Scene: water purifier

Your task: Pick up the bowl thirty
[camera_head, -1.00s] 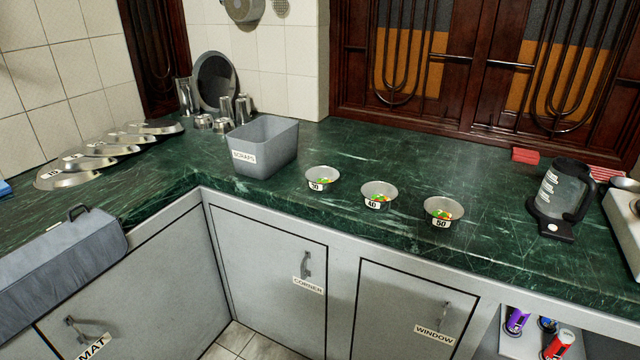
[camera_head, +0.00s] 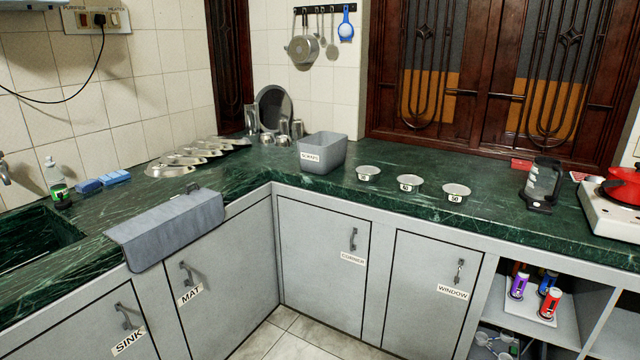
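Three small metal bowls stand in a row on the green marble counter in the head view. The leftmost bowl (camera_head: 368,172), whose label read 30 a second ago, stands just right of the grey SCRAPS bin; its label is too small to read surely now. The bowl forty (camera_head: 409,182) is in the middle and the bowl fifty (camera_head: 455,191) is on the right. All three stand upright and apart, and their insides look plain grey. Neither of my grippers is in view.
The grey SCRAPS bin (camera_head: 322,152) stands left of the bowls. A dark kettle or jug (camera_head: 541,185) and a stove with a red pan (camera_head: 622,188) are to the right. A grey mat (camera_head: 165,228) hangs over the counter edge at left. The counter around the bowls is clear.

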